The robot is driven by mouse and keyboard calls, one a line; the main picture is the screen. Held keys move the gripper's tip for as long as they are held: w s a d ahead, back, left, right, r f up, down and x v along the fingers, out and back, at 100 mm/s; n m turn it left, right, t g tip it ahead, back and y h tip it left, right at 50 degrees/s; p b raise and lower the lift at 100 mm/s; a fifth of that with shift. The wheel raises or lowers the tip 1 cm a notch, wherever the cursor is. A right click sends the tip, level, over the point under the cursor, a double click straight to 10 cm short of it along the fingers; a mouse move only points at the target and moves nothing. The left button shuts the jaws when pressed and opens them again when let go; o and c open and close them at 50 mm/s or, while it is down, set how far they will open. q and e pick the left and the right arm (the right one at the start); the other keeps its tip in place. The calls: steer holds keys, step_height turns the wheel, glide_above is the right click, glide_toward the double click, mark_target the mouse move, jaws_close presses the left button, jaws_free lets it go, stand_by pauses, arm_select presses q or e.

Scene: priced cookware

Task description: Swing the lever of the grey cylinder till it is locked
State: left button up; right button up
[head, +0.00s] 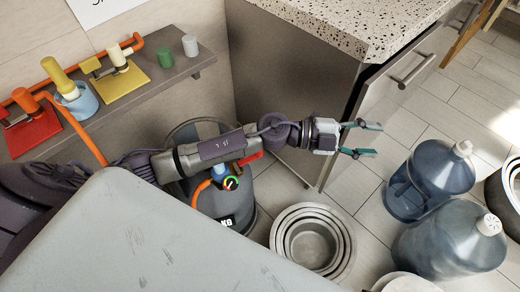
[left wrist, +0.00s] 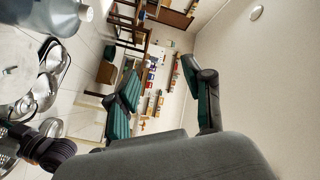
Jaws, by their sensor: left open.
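The grey cylinder (head: 236,207) stands on the floor below the shelf, partly hidden behind my left arm. A round gauge (head: 231,183) with a coloured dial sits at its top, beside a blue fitting (head: 220,171) and an orange hose. A red lever-like part (head: 250,158) shows just past my forearm; its base is hidden, so I cannot tell whether it is locked. My left gripper (head: 372,139) is open and empty, reaching to the right past the cylinder, in front of the cabinet. Its spread fingers also show in the left wrist view (left wrist: 163,98). My right gripper is out of sight.
A cabinet (head: 290,75) with a speckled top stands behind the gripper. Stacked pots (head: 312,240) and large blue water bottles (head: 430,180) stand on the floor to the right. A wall shelf (head: 120,108) holds coloured valve boards and cups. A grey surface fills the lower left.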

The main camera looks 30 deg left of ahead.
arm_select(q)
step_height(320, 180, down, 4)
steer(key=s+a+f+m+g+y, duration=0.1)
steer(key=m+g+y, duration=0.1)
steer(key=m+g, duration=0.2)
steer(key=n+g+y+b, duration=0.1)
steer(key=g+y, duration=0.2)
steer(key=y, duration=1.2)
glide_above(249, 159)
steer(key=w+d, duration=0.2)
steer(key=w, duration=0.1)
step_height(249, 159, down, 7)
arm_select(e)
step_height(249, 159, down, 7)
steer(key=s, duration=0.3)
arm_select(q)
steer(key=f+b, duration=0.2)
steer(key=f, duration=1)
steer(key=shift+w+f, duration=0.2)
steer(key=shift+f, duration=0.55)
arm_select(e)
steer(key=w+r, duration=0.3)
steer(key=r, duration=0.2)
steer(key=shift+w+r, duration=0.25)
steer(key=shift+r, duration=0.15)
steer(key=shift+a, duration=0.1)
arm_select(q)
jaws_close()
